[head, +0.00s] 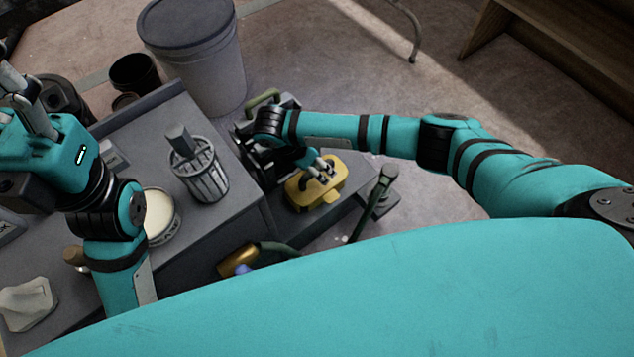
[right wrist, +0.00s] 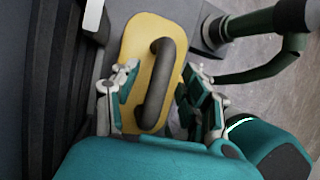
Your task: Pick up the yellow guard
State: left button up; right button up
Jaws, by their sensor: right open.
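The yellow guard (head: 318,188) lies on a low dark surface, right of the grey bench in the head view. A dark curved handle stands on top of it. In the right wrist view the guard (right wrist: 150,60) fills the middle, and its handle (right wrist: 160,82) lies between my fingers. My right gripper (head: 323,168) is open over the guard, with one finger on each side of the handle (right wrist: 155,92). I cannot tell whether the fingers touch the guard. My left gripper (head: 18,90) is at the left edge, over the bench; its fingertips are partly cut off.
The grey bench (head: 228,222) holds a slatted metal can (head: 203,178), an open tin (head: 160,215) and a crumpled cloth (head: 28,303). A dark green lever (head: 375,195) stands close right of the guard. A large grey bin (head: 200,65) stands behind.

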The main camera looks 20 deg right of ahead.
jog(key=shift+d+f, duration=0.1)
jog(key=shift+f, duration=0.1)
jog(key=shift+c, duration=0.4)
grip_shut()
